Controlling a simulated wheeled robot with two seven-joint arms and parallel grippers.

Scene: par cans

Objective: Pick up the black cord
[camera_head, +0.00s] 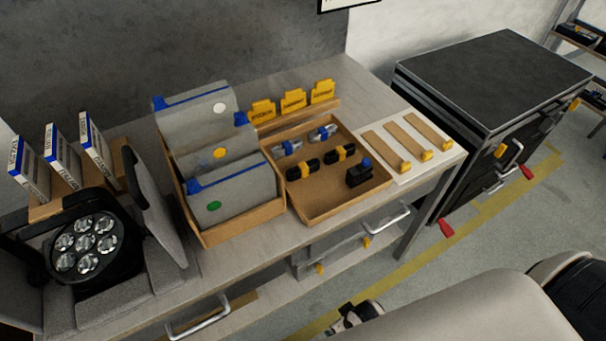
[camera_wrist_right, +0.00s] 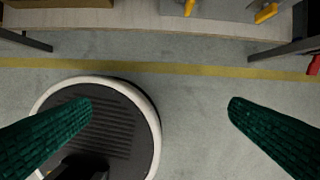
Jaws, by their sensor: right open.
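Two bundled black cords with yellow ties lie in a shallow cardboard tray (camera_head: 325,208) on the bench in the head view. One black cord (camera_head: 291,175) is at the tray's left side and the other black cord (camera_head: 330,158) is near its middle. My right gripper (camera_wrist_right: 160,106) shows in the right wrist view with its green ribbed fingers wide apart and nothing between them. It is over the floor in front of the bench, away from the tray. The cords are not visible in the wrist view. My left gripper is not in view.
Grey cords with blue ties (camera_head: 289,147) and a black clamp-like item with a blue part (camera_head: 360,174) share the tray. A box of grey pouches (camera_head: 235,236) stands left of it. A pale board with yellow-ended strips (camera_head: 393,143) lies right. A dark cabinet (camera_head: 490,80) stands beyond.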

